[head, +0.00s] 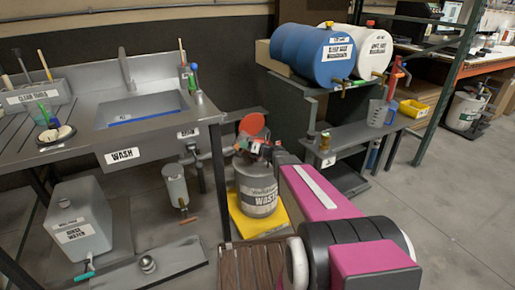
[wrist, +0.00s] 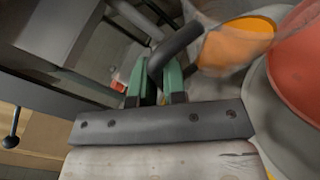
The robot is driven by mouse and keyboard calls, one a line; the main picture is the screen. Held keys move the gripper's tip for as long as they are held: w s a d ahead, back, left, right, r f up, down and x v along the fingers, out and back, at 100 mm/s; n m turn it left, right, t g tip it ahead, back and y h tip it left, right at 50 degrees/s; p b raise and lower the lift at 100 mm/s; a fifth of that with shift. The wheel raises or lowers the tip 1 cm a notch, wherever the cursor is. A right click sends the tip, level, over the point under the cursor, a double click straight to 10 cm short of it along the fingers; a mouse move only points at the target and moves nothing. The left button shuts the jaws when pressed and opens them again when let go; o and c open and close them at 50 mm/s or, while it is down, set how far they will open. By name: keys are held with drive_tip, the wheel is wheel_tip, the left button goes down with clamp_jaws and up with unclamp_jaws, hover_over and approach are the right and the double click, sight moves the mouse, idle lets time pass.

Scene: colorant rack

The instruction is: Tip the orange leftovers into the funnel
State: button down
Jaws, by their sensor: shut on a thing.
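My gripper (wrist: 155,85) has its green fingers shut on the dark handle (wrist: 176,45) of a vessel. The vessel's orange contents (wrist: 238,42) show at the upper right in the wrist view; its outline is blurred and it looks tilted. A red round piece (wrist: 300,70) lies just right of it, beside a pale curved surface. In the head view, my gripper (head: 258,148) is over the waste can (head: 258,190), with a red-orange disc (head: 252,124) standing behind it. The funnel's opening and the vessel are not clear there, and I cannot tell whether anything is pouring.
The waste can stands on a yellow base (head: 246,224). The wash sink (head: 145,108) is at left, with a grey waste-water jug (head: 78,222) beneath. A shelf stand (head: 350,140) with a clear jug (head: 378,112) and a blue drum (head: 312,52) is behind right. Open floor lies at right.

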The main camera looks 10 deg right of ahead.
drive_tip(key=shift+w+d+r+m+t+y, duration=0.15)
drive_tip(key=shift+d+r+m+y, duration=0.1)
drive_tip(key=shift+r+m, duration=0.15)
drive_tip(key=shift+s+d+r+m+t+y, duration=0.15)
drive_tip(key=shift+r+m+y, duration=0.1)
drive_tip(key=shift+r+m, duration=0.15)
idle(0.5)
drive_tip(key=shift+w+d+f+m+t+y, duration=0.3)
drive_tip(key=shift+m+t, duration=0.2)
drive_tip(key=shift+m, duration=0.35)
drive_tip(key=shift+w+d+f+m+t+y, duration=0.1)
drive_tip(key=shift+d+m+t+y, duration=0.1)
drive_tip(key=shift+d+m+t, duration=0.45)
idle(1.3)
drive_tip(key=shift+w+d+r+m+t, duration=0.2)
drive_tip(key=shift+d+r+m+t, duration=0.15)
drive_tip(key=shift+m, duration=0.25)
drive_tip(key=shift+w+d+r+m+t, duration=0.1)
drive_tip(key=shift+w+d+r+m, duration=0.1)
drive_tip(key=shift+d+m, duration=0.3)
idle(1.2)
drive_tip(key=shift+w+d+r+m+t, duration=0.2)
drive_tip(key=shift+d+r+m+t, duration=0.15)
drive_tip(key=shift+m+t, duration=0.5)
idle(0.7)
